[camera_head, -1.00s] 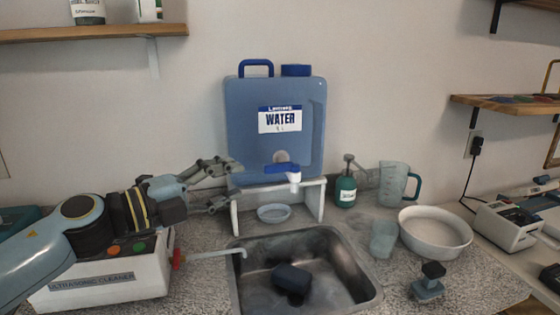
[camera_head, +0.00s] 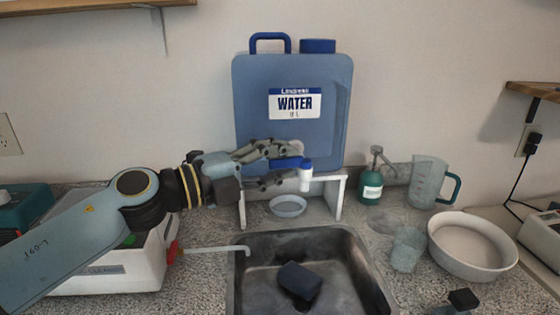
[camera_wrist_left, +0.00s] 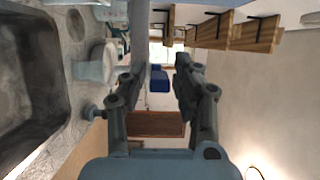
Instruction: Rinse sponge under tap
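The dark blue sponge (camera_head: 300,280) lies in the metal sink basin (camera_head: 362,262). The blue water container (camera_head: 252,110) stands behind on a white stand (camera_head: 338,200). Its tap has a white spout (camera_head: 306,180) and a blue lever (camera_head: 287,163). My left gripper (camera_head: 290,163) reaches in from the left at the tap, with its fingers apart above and below the lever. In the left wrist view the blue lever (camera_wrist_left: 160,79) shows between the open fingers (camera_wrist_left: 160,88); I cannot tell whether they touch it.
A small dish (camera_head: 288,206) sits under the stand. To the right are a green pump bottle (camera_head: 371,190), a clear jug (camera_head: 424,183), a tumbler (camera_head: 407,250) and a white bowl (camera_head: 472,246). The white cleaner box (camera_head: 150,262) is left, its thin spout (camera_head: 215,249) reaching the sink.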

